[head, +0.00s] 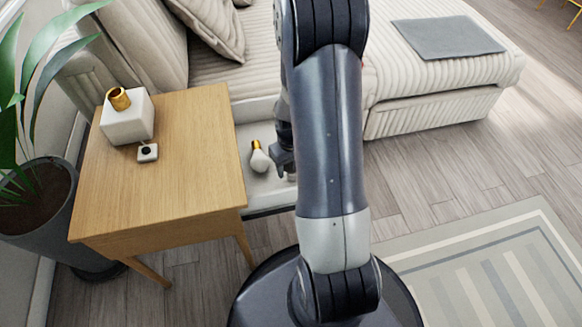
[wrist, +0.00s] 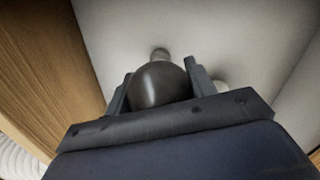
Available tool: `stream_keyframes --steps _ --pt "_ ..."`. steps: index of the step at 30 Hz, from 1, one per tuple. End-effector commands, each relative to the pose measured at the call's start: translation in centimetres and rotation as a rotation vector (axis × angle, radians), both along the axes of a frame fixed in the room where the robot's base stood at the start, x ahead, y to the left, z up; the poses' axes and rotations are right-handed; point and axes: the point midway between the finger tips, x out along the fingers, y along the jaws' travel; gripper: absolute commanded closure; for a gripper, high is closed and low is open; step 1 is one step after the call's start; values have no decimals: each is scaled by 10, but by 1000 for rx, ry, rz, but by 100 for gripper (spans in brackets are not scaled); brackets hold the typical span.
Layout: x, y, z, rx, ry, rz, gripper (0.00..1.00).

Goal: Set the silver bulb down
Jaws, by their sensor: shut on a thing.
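The silver bulb (wrist: 158,86) is a dark, shiny round globe between the two fingers of my gripper (wrist: 158,84) in the wrist view. My gripper is shut on it, over the white interior of an open drawer. In the head view my gripper (head: 283,160) is low at the drawer's right part, partly behind my arm. The bulb is mostly hidden there. Whether it touches the drawer floor, I cannot tell. A white bulb with a gold base (head: 259,157) lies in the drawer (head: 258,133) just left of my gripper.
The drawer adjoins a wooden side table (head: 190,165). A white cube lamp base with a gold socket (head: 127,117) and a small white switch (head: 148,152) stand on it. A potted plant (head: 40,200) is at left. A cream sofa (head: 440,75) is behind.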

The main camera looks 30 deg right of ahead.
Motion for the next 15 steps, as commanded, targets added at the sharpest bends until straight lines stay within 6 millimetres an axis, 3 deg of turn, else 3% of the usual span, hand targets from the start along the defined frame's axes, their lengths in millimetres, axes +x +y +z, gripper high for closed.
stream_keyframes --steps 10,11,15 --pt "0 0 -4 0 -1 0 70" --pt "0 0 -3 0 -1 0 46" --pt "0 0 -3 0 -1 0 35"
